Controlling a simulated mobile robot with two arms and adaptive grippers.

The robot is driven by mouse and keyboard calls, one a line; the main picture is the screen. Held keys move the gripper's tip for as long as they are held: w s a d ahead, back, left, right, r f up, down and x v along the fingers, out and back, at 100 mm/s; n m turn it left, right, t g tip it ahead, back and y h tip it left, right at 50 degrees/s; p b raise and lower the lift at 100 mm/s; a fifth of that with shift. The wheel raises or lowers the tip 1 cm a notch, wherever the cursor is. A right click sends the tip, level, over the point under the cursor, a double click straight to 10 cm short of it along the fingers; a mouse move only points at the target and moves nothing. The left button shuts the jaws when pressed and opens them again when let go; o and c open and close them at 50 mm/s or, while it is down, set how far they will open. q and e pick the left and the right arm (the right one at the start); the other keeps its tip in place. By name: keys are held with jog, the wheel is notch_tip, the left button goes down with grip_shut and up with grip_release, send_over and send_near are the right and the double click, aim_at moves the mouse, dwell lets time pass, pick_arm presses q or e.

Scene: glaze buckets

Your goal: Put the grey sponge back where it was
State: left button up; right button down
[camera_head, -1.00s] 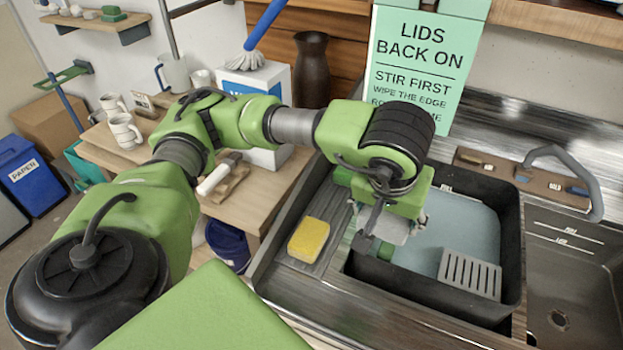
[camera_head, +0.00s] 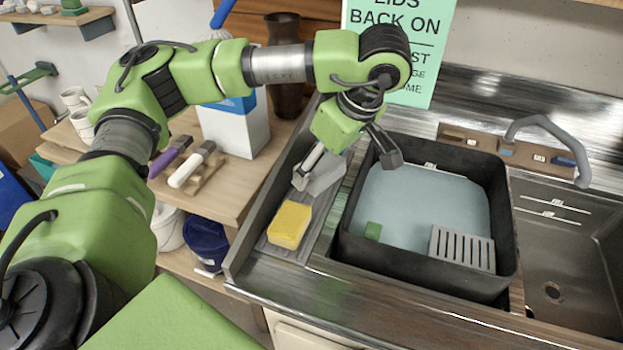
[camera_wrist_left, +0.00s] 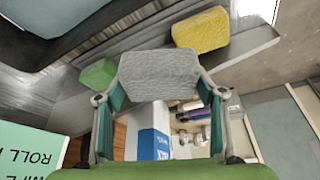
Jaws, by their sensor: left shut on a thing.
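My left gripper (camera_head: 345,169) is shut on the grey sponge (camera_head: 325,176), above the narrow grey tray between the wooden table and the black basin. In the left wrist view the grey sponge (camera_wrist_left: 160,73) sits between both fingers (camera_wrist_left: 159,92). The yellow sponge (camera_head: 289,225) lies on the tray (camera_head: 266,250), nearer the front. It also shows in the left wrist view (camera_wrist_left: 201,31). A green block (camera_wrist_left: 97,75) shows left of the held sponge in that view; in the head view the gripper seems to hide it. My right gripper is not in view.
The sink (camera_head: 565,260) is at the right. Brushes, a white box (camera_head: 235,127) and a dark vase (camera_head: 284,62) stand at the left.

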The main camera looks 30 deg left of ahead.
pick_arm(q)
jog(key=w+a+f, duration=0.2)
jog(key=f, duration=0.1)
jog(key=w+a+f, duration=0.1)
jog(key=a+f, duration=0.1)
jog(key=shift+w, duration=0.25)
jog(key=shift+w+a+f, duration=0.3)
jog(key=shift+a+f, duration=0.05)
jog(key=shift+f, duration=0.2)
jog(key=f+p, duration=0.1)
jog(key=f, duration=0.2)
jog(key=shift+w+a+p, duration=0.15)
jog(key=shift+a+p, duration=0.05)
jog(key=shift+p, duration=0.2)
jog(key=shift+f, duration=0.3)
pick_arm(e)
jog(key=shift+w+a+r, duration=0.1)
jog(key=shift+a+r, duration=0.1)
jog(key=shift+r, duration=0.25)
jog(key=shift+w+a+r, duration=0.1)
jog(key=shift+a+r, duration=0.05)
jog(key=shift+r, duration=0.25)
pick_arm(q)
jog(key=shift+f, duration=0.1)
jog(key=shift+f, duration=0.15)
jog(key=o, duration=1.1)
jog(key=shift+c, duration=0.2)
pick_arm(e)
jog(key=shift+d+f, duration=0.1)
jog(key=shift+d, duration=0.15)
